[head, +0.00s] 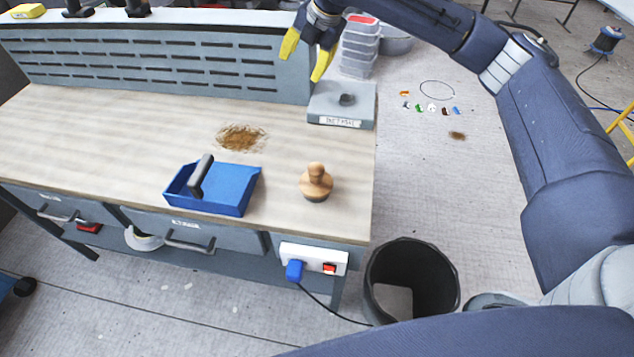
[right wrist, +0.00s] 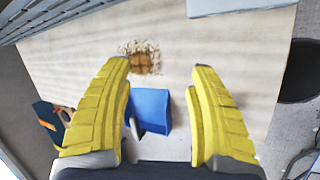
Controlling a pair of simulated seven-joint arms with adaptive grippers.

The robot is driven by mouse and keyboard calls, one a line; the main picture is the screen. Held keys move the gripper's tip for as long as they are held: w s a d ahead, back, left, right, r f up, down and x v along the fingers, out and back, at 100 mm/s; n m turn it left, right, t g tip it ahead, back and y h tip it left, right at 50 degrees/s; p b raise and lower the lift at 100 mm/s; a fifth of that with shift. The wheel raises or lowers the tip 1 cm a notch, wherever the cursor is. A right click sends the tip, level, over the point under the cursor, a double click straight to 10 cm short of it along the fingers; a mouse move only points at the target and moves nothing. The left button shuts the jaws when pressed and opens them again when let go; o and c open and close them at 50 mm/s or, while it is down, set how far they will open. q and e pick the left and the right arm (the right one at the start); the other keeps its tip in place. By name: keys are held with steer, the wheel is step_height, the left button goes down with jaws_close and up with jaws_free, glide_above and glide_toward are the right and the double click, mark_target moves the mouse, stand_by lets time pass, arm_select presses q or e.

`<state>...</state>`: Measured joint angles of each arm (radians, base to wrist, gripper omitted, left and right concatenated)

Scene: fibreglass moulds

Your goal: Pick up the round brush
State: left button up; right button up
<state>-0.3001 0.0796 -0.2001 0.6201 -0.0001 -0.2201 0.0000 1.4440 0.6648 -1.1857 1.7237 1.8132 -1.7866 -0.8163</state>
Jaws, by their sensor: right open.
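The round brush (head: 316,183), with a turned wooden knob and a round wooden body, stands upright on the workbench (head: 90,135), near its right front edge. My right gripper (head: 306,54) is open and empty, high at the back of the bench and away from the brush. Its two yellow fingers are wide apart in the right wrist view (right wrist: 160,68). I cannot make out the brush there; a finger may hide it. My left gripper is not in view.
A blue dustpan (head: 225,190) with a dark handle lies left of the brush. Brown dust (head: 240,137) lies behind it. A grey box (head: 342,104) stands at the back right corner. A black bin (head: 411,278) stands on the floor at the bench's right end.

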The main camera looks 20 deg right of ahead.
steer(key=s+a+n+g, duration=0.2)
steer(key=s+a+n, duration=0.15)
steer(key=s, duration=0.45)
steer(key=n+g+h, duration=0.2)
steer(key=n+g, duration=0.1)
steer(key=n, duration=0.1)
glide_above(316, 166)
step_height(316, 166, down, 17)
steer(key=shift+f, duration=0.15)
jaws_close()
stand_by(0.4)
